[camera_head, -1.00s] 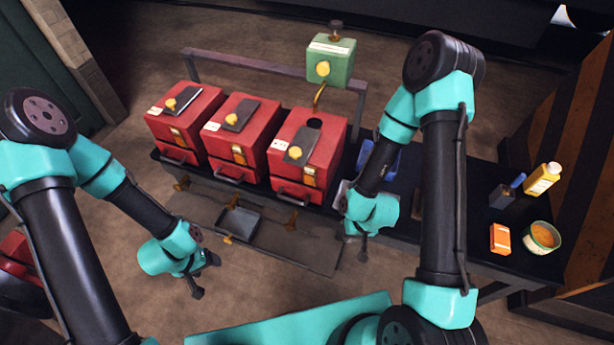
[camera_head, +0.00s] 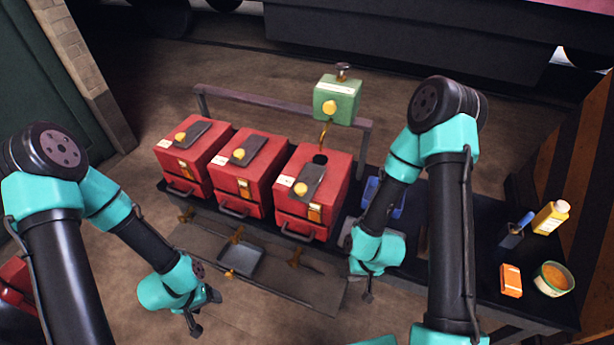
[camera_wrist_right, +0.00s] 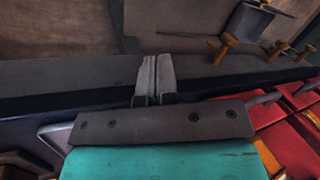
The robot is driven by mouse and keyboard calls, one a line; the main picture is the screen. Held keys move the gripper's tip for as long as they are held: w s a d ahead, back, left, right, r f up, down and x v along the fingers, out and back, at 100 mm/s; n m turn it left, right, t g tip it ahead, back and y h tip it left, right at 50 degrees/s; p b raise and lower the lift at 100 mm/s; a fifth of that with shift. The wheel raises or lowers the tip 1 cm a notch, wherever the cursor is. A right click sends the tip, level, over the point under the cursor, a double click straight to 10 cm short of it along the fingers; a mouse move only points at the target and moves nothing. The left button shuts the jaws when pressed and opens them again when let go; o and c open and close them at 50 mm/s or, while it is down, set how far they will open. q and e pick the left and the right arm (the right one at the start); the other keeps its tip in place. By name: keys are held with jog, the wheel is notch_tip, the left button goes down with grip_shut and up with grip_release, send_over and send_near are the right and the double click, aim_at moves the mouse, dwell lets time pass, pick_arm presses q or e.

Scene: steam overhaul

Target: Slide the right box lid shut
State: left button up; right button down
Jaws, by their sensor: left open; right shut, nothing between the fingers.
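Three red boxes stand in a row on the dark bench. The right box (camera_head: 330,196) has a dark sliding lid (camera_head: 310,180) with a yellow knob (camera_head: 300,189). The lid lies toward the front of the top, and a round dark hole (camera_head: 320,158) shows uncovered behind it. My right gripper (camera_head: 368,294) is to the right of the right box and apart from it, near the bench's front edge. In the right wrist view its fingers (camera_wrist_right: 154,80) are together and empty. My left gripper (camera_head: 205,312) is open, in front of and below the boxes, touching nothing.
The left box (camera_head: 205,150) and middle box (camera_head: 262,160) have lids with yellow knobs. A green oiler (camera_head: 345,103) hangs above and behind the right box. A blue tray (camera_head: 371,187), yellow bottle (camera_head: 551,218), orange block (camera_head: 511,280) and bowl (camera_head: 541,280) are to the right. A grey tray (camera_head: 241,259) lies below in front.

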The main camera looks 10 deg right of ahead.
dwell(0.4)
jog(key=c, duration=1.6)
grip_release()
jog(key=shift+w+a+r+n, duration=0.15)
jog(key=shift+w+a+n, duration=0.05)
jog(key=shift+n, duration=0.1)
jog(key=o, duration=0.8)
jog(key=w+a+r+n+g, duration=0.1)
jog(key=a+r+n, duration=0.1)
jog(key=a+n, duration=0.1)
jog(key=w+a+r+n, duration=0.2)
jog(key=n, duration=0.3)
jog(key=w+a+r+n+g, duration=0.1)
jog(key=w+a+r+n, duration=0.1)
jog(key=a+n, duration=0.1)
jog(key=shift+a+r+n+g, duration=0.15)
jog(key=shift+a+n+g, duration=0.2)
jog(key=shift+n, duration=0.35)
jog(key=shift+o, duration=0.7)
jog(key=w+a+r+n+h, duration=0.4)
jog(key=a+r+n, duration=0.2)
jog(key=r+n, duration=0.3)
jog(key=shift+w+n+h, duration=0.3)
jog(key=shift+w+n, duration=0.1)
jog(key=shift+n, duration=0.8)
notch_tip(320, 180, up, 24)
jog(key=m+t, duration=0.2)
send_over(301, 187)
jog(key=shift+f+y, duration=0.1)
jog(key=shift+y, duration=0.3)
